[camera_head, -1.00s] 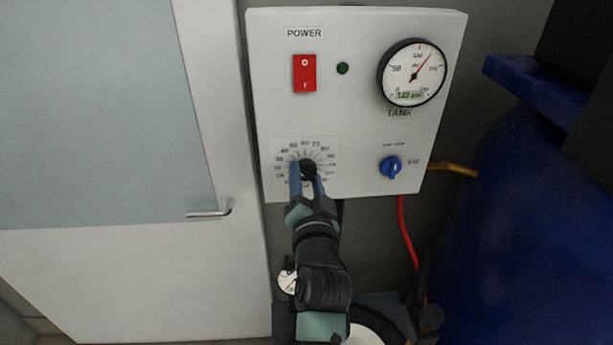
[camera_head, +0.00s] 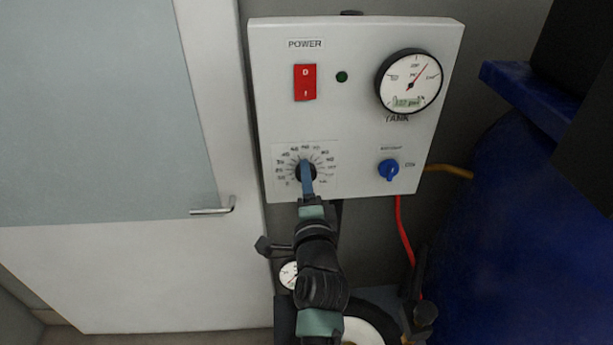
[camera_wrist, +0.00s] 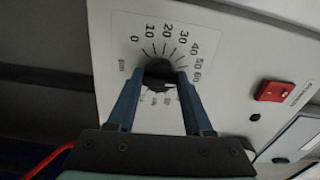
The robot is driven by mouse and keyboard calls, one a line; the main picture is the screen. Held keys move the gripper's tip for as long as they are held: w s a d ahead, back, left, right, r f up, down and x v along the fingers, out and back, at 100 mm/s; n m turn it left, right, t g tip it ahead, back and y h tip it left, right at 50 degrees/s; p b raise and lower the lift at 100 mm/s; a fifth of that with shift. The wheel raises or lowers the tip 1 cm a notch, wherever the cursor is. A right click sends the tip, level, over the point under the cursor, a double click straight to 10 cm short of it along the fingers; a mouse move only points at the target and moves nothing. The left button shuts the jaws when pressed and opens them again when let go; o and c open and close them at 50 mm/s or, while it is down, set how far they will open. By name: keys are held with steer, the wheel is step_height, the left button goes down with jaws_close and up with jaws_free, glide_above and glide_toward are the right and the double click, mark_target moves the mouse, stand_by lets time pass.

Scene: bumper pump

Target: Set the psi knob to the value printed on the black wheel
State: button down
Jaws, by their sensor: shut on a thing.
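The psi knob (camera_head: 305,171) is a round black dial on the lower left of the white panel, with a printed number scale around it. My gripper (camera_head: 307,172) is in front of it, its blue fingers at the knob. In the wrist view, the two fingers of my gripper (camera_wrist: 160,84) stand on either side of the black knob (camera_wrist: 158,72), shut on it. The knob's pointer is hidden or too dark to read. A wheel (camera_head: 362,335) with a dark tyre and pale hub shows partly at the bottom of the head view; no printed value is readable on it.
The white panel (camera_head: 350,120) also carries a red power switch (camera_head: 305,82), a green light (camera_head: 341,77), a tank gauge (camera_head: 408,82) and a blue knob (camera_head: 389,170). A red hose (camera_head: 405,230) hangs below. A blue tank (camera_head: 510,230) stands right, a white door (camera_head: 120,270) left.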

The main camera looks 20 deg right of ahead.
steer(key=shift+m, duration=0.4)
steer(key=shift+c, duration=1.5)
jaws_free()
steer(key=b+v, duration=0.1)
steer(key=v, duration=1.2)
steer(key=shift+b, duration=0.4)
